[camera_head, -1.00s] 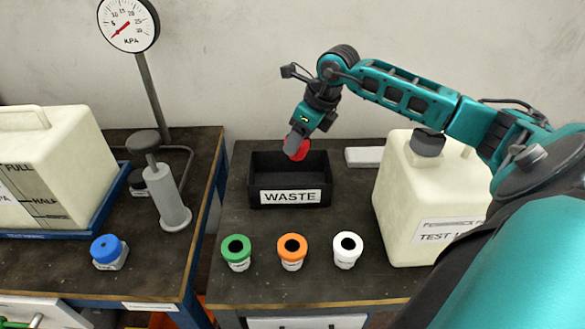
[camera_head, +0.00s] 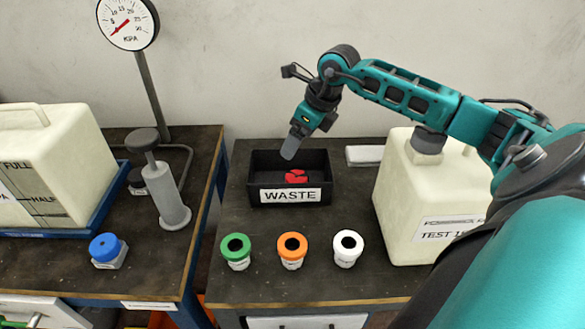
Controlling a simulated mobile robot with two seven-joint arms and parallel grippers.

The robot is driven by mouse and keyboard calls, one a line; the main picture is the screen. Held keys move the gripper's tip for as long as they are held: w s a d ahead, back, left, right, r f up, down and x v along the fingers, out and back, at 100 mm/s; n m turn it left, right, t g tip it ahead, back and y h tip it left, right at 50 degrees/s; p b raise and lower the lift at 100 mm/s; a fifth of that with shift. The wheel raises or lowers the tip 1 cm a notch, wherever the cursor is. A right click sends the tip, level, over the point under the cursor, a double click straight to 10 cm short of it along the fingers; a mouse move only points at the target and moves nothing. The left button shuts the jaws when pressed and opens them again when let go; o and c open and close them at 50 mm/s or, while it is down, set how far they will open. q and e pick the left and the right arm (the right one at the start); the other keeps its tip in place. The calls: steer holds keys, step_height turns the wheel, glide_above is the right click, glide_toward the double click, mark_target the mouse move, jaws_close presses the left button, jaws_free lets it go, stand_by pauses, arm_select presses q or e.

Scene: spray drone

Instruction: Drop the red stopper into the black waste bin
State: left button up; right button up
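The red stopper (camera_head: 297,177) lies inside the black waste bin (camera_head: 260,192), towards its right half, behind the white WASTE label. My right gripper (camera_head: 290,152) is above the bin's back part, pointing down, apart from the stopper. Nothing shows between its fingers. The fingers overlap from this angle, so their gap is not visible. My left gripper is not in the picture.

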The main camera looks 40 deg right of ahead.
steer(key=v, duration=1.2)
steer(key=shift+s+r, duration=0.15)
steer(key=shift+r, duration=0.1)
